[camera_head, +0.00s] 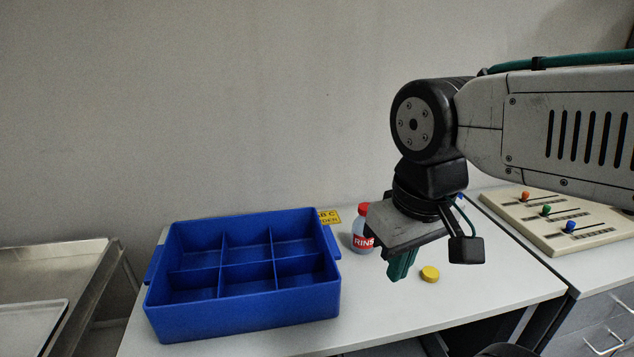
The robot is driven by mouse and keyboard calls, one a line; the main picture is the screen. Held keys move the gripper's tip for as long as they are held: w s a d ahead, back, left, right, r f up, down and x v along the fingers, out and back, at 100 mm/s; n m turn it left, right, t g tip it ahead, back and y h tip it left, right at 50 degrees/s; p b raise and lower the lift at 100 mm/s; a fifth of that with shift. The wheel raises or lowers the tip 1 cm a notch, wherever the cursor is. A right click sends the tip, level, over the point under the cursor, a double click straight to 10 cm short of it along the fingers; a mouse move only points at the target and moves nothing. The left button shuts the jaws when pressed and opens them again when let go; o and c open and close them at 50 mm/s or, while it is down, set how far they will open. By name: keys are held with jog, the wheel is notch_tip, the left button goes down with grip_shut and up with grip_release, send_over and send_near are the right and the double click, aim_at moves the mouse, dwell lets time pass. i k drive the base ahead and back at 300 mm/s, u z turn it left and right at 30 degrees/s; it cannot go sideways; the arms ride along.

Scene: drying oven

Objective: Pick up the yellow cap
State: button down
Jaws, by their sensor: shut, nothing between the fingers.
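The yellow cap (430,273) is a small round disc lying flat on the white table, right of the blue crate. My gripper (397,272) points down just left of the cap. Its green fingers are shut together with nothing between them. The cap and the fingers appear apart in the picture. The exact height of the fingertips above the table is hard to tell.
A blue crate (247,312) with several compartments stands on the white table (470,295). A red-capped bottle (361,229) stands behind my gripper, partly hidden. A yellow label (329,217) is behind the crate. A beige panel with coloured knobs (528,225) lies at right. A metal tray cart (60,275) stands at left.

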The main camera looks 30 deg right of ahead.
aim_at(431, 275)
jog(key=z, duration=0.8)
